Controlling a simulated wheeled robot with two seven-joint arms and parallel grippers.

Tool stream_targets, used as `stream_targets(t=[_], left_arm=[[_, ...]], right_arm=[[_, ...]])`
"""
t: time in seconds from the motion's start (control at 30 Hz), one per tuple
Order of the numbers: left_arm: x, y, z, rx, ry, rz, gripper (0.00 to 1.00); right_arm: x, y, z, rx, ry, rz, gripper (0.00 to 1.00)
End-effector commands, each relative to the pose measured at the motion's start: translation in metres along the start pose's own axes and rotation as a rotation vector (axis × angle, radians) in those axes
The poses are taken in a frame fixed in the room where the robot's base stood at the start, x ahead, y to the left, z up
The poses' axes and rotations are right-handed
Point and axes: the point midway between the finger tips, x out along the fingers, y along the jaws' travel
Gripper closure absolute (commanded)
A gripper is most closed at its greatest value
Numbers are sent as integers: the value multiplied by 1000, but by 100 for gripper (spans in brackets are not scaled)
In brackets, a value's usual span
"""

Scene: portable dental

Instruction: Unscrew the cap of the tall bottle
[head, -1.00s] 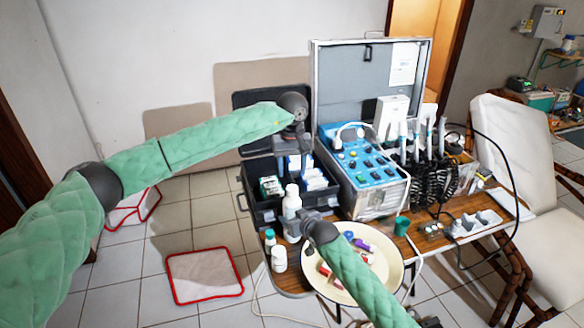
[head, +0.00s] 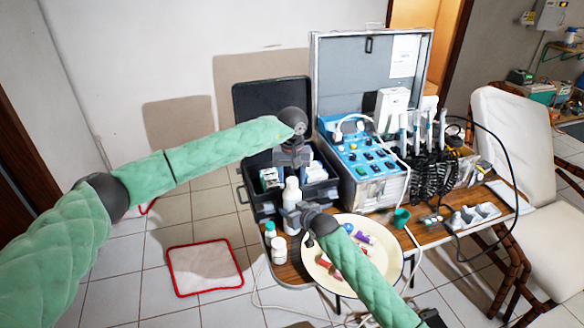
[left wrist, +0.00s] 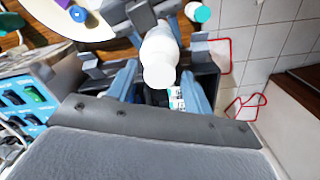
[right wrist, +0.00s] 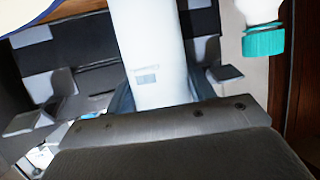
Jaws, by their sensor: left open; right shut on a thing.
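The tall white bottle (head: 291,188) stands upright at the left end of the table, its narrower white cap at the top. My right gripper (head: 293,214) is shut around the bottle's body from the right. In the right wrist view the bottle (right wrist: 150,50) fills the space between the fingers. My left gripper (head: 291,164) is open and points down just above the bottle's top. In the left wrist view the white cap end (left wrist: 159,72) lies between the spread fingers. I cannot tell whether they touch it.
A cream basin (head: 385,272) with colored items is under my right arm. An open black case (head: 259,205) is behind, and a blue-topped control unit (head: 352,158) stands right.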

Motion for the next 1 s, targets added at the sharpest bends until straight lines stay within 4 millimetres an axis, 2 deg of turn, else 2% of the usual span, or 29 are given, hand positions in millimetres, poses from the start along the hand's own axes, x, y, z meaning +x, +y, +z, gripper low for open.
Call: stream_targets(t=[0.13, 0.4, 0.47, 0.63, 0.87, 1.0], left_arm=[[12, 0, 0, 0, 0, 1, 49], [14, 0, 0, 0, 1, 0, 49], [14, 0, 0, 0, 1, 0, 59], [13, 0, 0, 0, 1, 0, 93], [13, 0, 0, -25, 1, 0, 95], [13, 0, 0, -158, 1, 0, 95]], right_arm=[[0, 0, 0, 0, 0, 0, 100], [0, 0, 0, 0, 0, 0, 100], [0, 0, 0, 0, 0, 0, 100], [0, 0, 0, 0, 0, 0, 100], [0, 0, 0, 0, 0, 0, 100], [0, 0, 0, 0, 0, 0, 100]])
